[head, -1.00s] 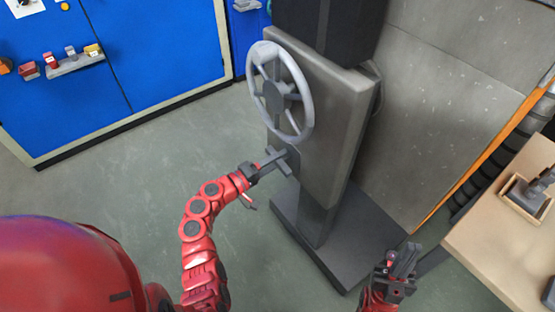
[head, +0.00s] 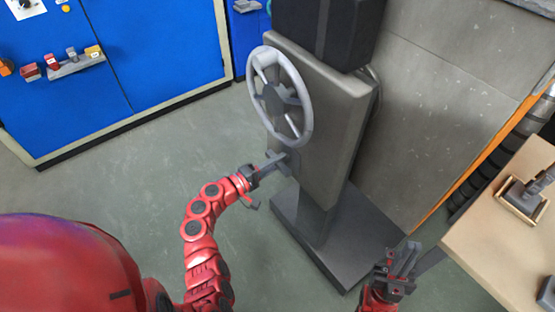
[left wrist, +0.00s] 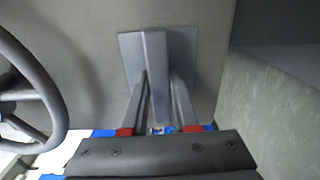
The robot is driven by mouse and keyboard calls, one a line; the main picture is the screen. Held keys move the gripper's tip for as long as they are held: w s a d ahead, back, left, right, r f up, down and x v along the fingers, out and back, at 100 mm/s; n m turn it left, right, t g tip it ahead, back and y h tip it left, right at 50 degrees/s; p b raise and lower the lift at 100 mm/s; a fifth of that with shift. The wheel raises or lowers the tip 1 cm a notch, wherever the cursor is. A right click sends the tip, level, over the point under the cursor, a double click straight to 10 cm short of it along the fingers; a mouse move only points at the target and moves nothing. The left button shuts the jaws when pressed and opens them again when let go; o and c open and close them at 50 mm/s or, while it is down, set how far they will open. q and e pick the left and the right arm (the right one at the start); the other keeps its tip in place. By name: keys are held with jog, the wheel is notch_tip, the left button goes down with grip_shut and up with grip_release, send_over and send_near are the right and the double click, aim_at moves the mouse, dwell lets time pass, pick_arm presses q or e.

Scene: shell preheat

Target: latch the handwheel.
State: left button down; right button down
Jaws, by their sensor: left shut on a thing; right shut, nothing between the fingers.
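The grey handwheel (head: 306,120), with a dark hub and spokes, is on the face of a grey upright stand. Part of its rim (left wrist: 52,92) shows at the left of the left wrist view. Below the wheel, a grey latch bar (left wrist: 157,75) sticks out from a small square plate (left wrist: 129,52) on the stand. My left gripper (head: 272,165) is shut on this bar, with one finger on each side of it in the left wrist view. My right gripper (head: 408,258) is shut and empty, low at the right, away from the stand.
The stand (head: 330,130) rests on a dark base plate (head: 325,262). A wooden table (head: 500,230) with a small tray is at the right. A blue cabinet (head: 160,50) is at the far left. Green floor between is clear.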

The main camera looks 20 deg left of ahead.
pick_arm(q)
jog(key=c, duration=0.7)
grip_release()
jog(key=v, duration=1.7)
jog(key=shift+s+a+f, duration=0.1)
jog(key=shift+s+a, duration=0.05)
jog(key=shift+a, duration=0.05)
